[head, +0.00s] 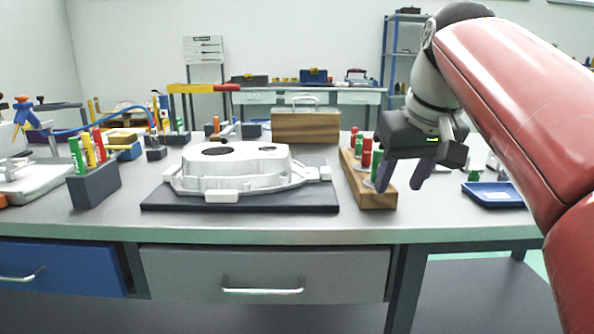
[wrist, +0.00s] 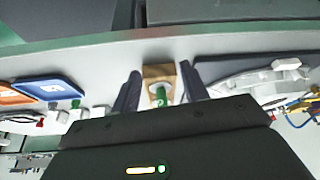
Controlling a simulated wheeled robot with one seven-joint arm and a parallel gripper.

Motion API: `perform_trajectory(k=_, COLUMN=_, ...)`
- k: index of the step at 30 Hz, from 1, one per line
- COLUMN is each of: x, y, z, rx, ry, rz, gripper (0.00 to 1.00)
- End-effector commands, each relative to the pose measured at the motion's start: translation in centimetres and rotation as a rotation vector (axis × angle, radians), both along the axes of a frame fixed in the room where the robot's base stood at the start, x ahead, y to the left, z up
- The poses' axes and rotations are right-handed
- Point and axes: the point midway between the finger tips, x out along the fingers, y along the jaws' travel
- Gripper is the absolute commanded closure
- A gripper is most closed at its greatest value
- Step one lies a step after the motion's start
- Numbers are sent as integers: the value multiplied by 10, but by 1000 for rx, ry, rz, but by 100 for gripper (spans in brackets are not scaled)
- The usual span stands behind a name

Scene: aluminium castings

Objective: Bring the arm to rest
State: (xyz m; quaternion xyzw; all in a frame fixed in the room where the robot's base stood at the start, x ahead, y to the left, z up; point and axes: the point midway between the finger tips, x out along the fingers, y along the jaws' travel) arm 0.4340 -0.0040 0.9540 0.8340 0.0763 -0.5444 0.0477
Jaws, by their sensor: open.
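My arm comes in from the right in the head view, and my gripper (head: 402,187) hangs fingers-down above the right part of the workbench. In the wrist view my gripper (wrist: 160,92) has its two dark fingers spread apart with nothing held between them. Behind and below the fingers is a wooden block (head: 375,199) with red and green plugs (head: 366,158) standing in it. In the wrist view the wooden block (wrist: 158,72) and a green plug (wrist: 160,94) appear between the fingers. I cannot tell the exact height of the fingertips above the block.
A white aluminium casting (head: 240,175) lies on a dark mat (head: 160,201) at mid-bench. A blue tray (head: 492,196) sits right of my gripper. A marker holder (head: 95,188) stands at left, a wooden box (head: 305,127) at the back. The front bench strip is clear.

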Motion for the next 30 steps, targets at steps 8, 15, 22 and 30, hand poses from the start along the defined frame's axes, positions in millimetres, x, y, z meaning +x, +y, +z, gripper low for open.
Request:
perform_trajectory(k=8, x=-54, y=4, z=-76, rx=2, ry=-26, rz=-78, gripper=55)
perform_trajectory(k=15, x=-115, y=4, z=-180, rx=1, ry=-57, rz=-144, gripper=55)
perform_trajectory(k=22, x=-152, y=4, z=-248, rx=2, ry=-76, rz=-175, gripper=55)
perform_trajectory(k=30, x=-158, y=4, z=-260, rx=3, ry=-78, rz=-181, gripper=55)
